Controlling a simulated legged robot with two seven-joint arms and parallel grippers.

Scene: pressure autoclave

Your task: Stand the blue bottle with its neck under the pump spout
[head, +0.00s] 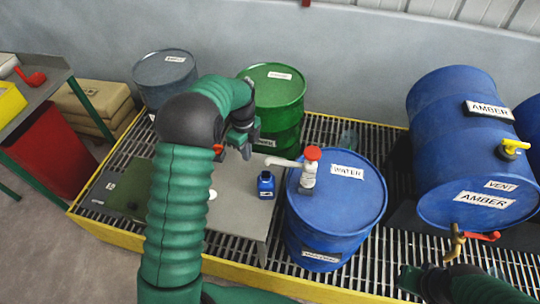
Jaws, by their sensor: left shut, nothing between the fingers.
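The small blue bottle (266,185) stands upright on a grey plate (232,222), left of the blue WATER drum (335,205). The pump (308,172), with a red top, sits on that drum. Its pale spout (283,162) points left and ends above and close to the bottle's neck. I cannot tell whether the neck is exactly under the spout's tip. My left gripper (245,148) is shut and empty, above and left of the bottle, apart from it. My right gripper (412,280) is at the bottom right, far from the bottle; its fingers are not clear.
A green drum (274,95) and a grey drum (166,78) stand behind. A large blue AMBER drum (450,140) lies on its side at right, with a brass tap (457,243) in front. A slatted grating with a yellow edge (115,236) lies under the drums.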

